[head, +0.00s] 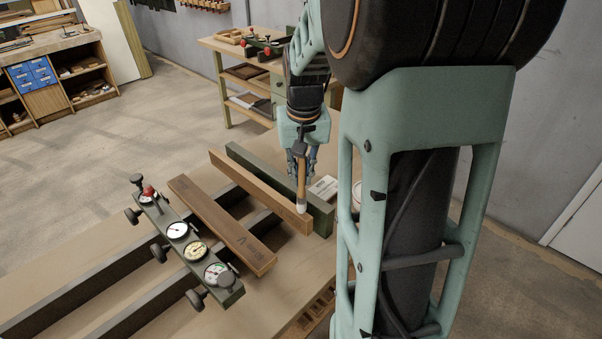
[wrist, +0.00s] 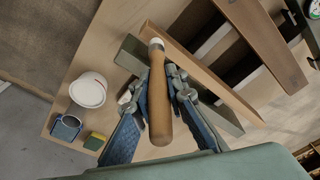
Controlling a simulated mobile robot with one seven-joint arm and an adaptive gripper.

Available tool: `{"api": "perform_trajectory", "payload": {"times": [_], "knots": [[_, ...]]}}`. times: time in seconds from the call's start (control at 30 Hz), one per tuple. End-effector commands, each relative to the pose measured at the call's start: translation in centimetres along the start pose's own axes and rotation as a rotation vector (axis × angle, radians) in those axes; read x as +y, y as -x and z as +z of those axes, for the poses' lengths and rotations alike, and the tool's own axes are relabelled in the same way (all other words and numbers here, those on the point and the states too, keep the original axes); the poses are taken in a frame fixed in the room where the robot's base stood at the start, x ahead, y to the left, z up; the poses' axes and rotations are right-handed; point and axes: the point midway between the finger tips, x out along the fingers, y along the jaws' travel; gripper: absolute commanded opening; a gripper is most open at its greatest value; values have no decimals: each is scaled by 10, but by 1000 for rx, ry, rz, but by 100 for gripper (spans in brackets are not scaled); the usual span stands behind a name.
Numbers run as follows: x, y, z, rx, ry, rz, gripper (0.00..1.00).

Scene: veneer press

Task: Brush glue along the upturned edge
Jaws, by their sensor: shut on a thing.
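My gripper (head: 301,165) is shut on a brush with a wooden handle (wrist: 160,100) and a pale tip (head: 301,207). The brush points tip down in the head view. The narrow board (head: 255,188) stands on edge across the dark rails, its light narrow face up; it also shows in the wrist view (wrist: 205,74). The brush tip appears over or beside this board's near end; I cannot tell whether it touches. A white pot (wrist: 88,90), probably the glue pot, stands at the left in the wrist view. It is mostly hidden by my arm in the head view.
A wider brown board (head: 222,225) lies left of the narrow one, and a green bar (head: 280,185) stands right. A bar with dials (head: 185,240) lies at the left.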

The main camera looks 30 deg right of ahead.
Motion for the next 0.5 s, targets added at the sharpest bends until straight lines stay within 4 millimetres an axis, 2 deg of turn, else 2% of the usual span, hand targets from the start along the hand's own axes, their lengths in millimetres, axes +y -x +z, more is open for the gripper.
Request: {"api": "perform_trajectory", "payload": {"times": [0.5], "knots": [[0, -11, 2, 0, 0, 0, 0]]}}
